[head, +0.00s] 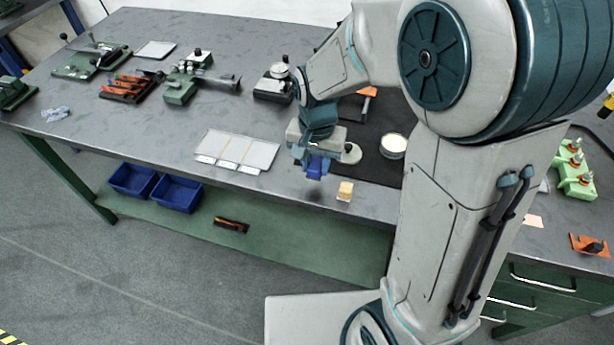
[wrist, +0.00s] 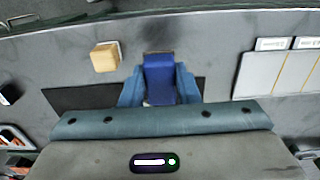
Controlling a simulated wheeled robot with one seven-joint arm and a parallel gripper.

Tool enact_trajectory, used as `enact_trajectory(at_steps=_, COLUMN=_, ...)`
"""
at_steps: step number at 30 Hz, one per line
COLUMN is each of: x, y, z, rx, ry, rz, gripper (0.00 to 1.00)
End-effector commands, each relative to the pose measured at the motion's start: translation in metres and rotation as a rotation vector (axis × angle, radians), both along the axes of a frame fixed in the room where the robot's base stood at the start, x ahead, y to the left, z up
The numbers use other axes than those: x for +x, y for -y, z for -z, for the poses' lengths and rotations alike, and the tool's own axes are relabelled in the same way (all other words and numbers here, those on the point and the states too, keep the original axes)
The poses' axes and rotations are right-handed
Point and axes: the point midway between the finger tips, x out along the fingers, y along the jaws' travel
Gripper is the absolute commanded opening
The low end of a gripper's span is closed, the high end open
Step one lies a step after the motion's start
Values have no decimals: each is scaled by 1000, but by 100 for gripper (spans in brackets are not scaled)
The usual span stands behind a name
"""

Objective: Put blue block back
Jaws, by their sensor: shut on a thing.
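The blue block (wrist: 159,78) is between the two fingers of my gripper (wrist: 160,92) in the wrist view. The gripper is shut on it. In the head view my gripper (head: 315,163) is near the front edge of the grey workbench, with the blue block (head: 316,167) between its fingers. A dark shadow lies on the bench under them; I cannot tell the exact gap to the surface. A wooden block (head: 345,190) stands on the bench to the right of the gripper. It also shows in the wrist view (wrist: 105,57).
A white sectioned tray (head: 237,149) lies left of my gripper. A dark mat (head: 372,165) with a round cream-topped tin (head: 394,145) is to the right. Several tools and fixtures stand farther back. Blue bins (head: 176,192) sit on the lower shelf. Bench between tray and gripper is clear.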

Motion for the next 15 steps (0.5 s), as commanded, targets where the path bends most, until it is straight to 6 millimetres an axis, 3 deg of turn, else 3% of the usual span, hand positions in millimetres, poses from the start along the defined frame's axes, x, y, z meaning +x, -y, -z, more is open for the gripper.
enact_trajectory(at_steps=5, x=-4, y=-17, z=11, rx=-1, ry=0, rz=0, gripper=7)
enact_trajectory(at_steps=15, x=-5, y=-18, z=50, rx=-1, ry=-3, rz=2, gripper=7)
